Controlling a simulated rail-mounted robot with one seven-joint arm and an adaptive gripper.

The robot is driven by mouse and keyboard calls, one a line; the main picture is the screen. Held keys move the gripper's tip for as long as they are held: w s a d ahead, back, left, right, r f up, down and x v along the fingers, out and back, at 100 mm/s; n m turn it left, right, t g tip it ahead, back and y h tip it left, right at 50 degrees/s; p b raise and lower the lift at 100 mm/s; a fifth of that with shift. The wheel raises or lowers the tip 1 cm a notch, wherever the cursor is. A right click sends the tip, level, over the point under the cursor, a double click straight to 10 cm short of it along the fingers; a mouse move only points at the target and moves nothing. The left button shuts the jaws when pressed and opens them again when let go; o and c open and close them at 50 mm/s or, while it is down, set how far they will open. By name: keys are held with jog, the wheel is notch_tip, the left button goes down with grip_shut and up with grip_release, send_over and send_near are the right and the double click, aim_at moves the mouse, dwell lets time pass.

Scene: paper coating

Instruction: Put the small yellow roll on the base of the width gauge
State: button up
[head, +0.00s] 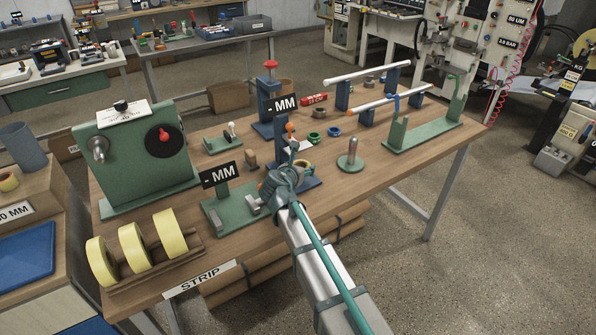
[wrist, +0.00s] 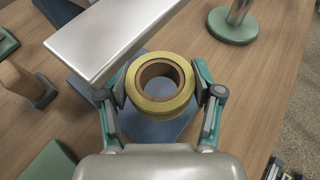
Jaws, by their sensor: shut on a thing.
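My gripper (wrist: 160,92) is shut on the small yellow roll (wrist: 160,110), with one finger on each side of it. The roll has a brown core, and its open ring faces the wrist camera. A green base with grey jaws and a "- MM" sign (head: 219,174) stands left of my gripper. I cannot tell for certain which is the width gauge.
A pale flat plate (wrist: 110,38) lies close to the roll's upper left in the wrist view. A green disc with a post (head: 350,162) stands to the right. Large yellow rolls (head: 134,247) stand in a wooden rack at the front left. Small rings lie behind my gripper.

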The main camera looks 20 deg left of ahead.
jog(key=shift+w+a, duration=0.55)
jog(key=shift+a, duration=0.15)
jog(key=shift+f+p, duration=0.35)
jog(key=shift+f, duration=1.4)
jog(key=shift+f, duration=0.15)
jog(key=o, duration=1.1)
